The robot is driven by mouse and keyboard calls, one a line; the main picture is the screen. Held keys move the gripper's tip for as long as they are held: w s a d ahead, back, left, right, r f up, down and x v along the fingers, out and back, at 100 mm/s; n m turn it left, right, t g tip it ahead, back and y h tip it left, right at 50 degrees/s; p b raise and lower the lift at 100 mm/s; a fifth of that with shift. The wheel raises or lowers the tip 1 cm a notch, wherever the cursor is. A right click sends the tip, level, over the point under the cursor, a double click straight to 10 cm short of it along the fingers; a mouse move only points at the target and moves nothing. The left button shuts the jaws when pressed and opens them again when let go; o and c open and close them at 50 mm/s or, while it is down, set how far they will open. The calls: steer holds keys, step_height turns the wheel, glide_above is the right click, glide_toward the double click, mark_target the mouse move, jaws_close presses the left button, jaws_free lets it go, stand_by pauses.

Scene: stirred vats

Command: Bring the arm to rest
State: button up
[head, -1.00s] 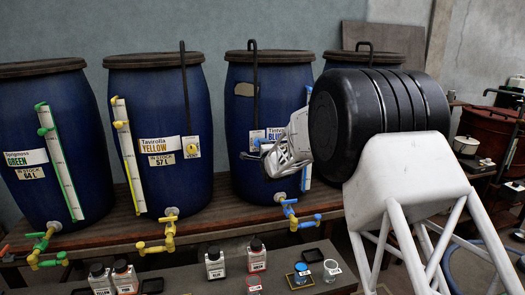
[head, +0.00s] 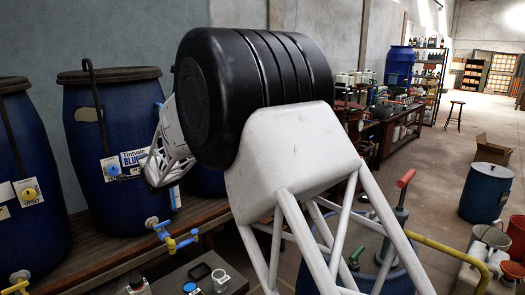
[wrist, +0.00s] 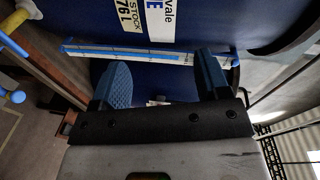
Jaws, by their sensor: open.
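In the wrist view my gripper (wrist: 160,68) is open, its two blue fingers wide apart with nothing held between them. It faces the blue vat with the "Tintvale BLUE" label; the vat's dark blue wall (wrist: 200,28) fills the upper part of that view. In the head view this vat (head: 108,115) stands left of my arm. My arm's black joint and white links fill the middle of the head view.
A wooden bench (head: 80,262) carries the vats. A glass jar (head: 220,276) and small bottles stand low in front. To the right are a blue drum with a red-handled pump (head: 402,215), a yellow pipe (head: 455,254) and a lidded blue barrel (head: 487,190). Floor beyond is partly clear.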

steer(key=s+d+r+n+g+h, duration=0.15)
steer(key=s+d, duration=0.25)
steer(key=d, duration=0.7)
steer(key=s+d+r+n+h, duration=0.1)
steer(key=s+d+r+h, duration=0.25)
steer(key=d, duration=0.85)
steer(key=s+d+r+n+g+h, duration=0.15)
steer(key=s+d, duration=0.35)
steer(key=d, duration=0.6)
steer(key=s+d+n+g+h, duration=0.1)
steer(key=s+d+g+h, duration=0.15)
steer(key=s+d, duration=1.35)
steer(key=s+d+f+n+g, duration=0.1)
steer(key=s+d, duration=0.3)
steer(key=s, duration=0.5)
steer(key=s+d+f+n+g+h, duration=0.1)
steer(key=s+d+f+g, duration=0.1)
steer(key=s, duration=0.7)
steer(key=s+d+f+n+g, duration=0.1)
steer(key=s+d+f, duration=0.3)
steer(key=s, duration=0.6)
steer(key=shift+d, duration=0.9)
steer(key=shift+g, duration=0.25)
